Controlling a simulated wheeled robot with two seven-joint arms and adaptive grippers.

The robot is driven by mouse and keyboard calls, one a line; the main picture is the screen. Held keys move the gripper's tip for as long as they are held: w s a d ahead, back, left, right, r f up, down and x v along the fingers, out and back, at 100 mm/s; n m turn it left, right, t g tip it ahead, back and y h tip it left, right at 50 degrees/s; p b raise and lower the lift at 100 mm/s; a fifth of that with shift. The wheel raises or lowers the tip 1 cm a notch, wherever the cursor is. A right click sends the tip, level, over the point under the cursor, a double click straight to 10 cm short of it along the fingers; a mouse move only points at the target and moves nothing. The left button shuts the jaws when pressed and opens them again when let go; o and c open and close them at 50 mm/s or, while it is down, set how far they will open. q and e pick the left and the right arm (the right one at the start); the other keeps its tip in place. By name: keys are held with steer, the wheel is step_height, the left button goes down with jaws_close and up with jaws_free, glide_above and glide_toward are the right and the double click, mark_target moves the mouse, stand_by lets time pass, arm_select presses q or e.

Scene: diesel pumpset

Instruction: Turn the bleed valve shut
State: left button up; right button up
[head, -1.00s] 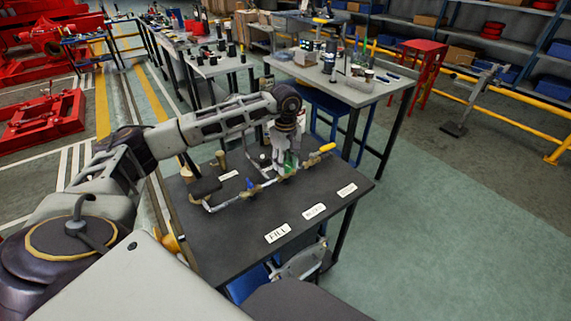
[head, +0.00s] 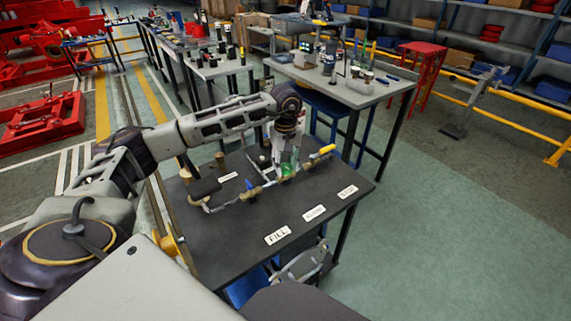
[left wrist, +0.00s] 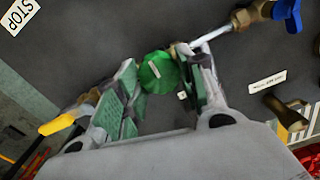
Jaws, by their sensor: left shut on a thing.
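A pipe run (head: 222,205) with valves lies on the dark table (head: 225,250). The round green knob of the bleed valve (left wrist: 158,72) is in the middle, between a blue handle (left wrist: 288,12) and a yellow handle (left wrist: 57,124). The blue handle (head: 249,184) and yellow handle (head: 327,149) also show in the head view. My left gripper (head: 287,170) reaches down over the middle of the pipe. In the left wrist view its green-padded fingers (left wrist: 160,78) stand on both sides of the green knob, shut on it. In the head view the fingers partly hide the knob.
White labels lie along the table front: FILL (head: 277,235), a middle one (head: 314,213) and STOP (head: 347,191). A cluttered workbench (head: 345,95) stands behind.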

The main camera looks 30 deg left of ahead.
mark_target(286, 166)
arm_select(q)
steer(key=o, duration=1)
steer(key=shift+r, duration=6.05)
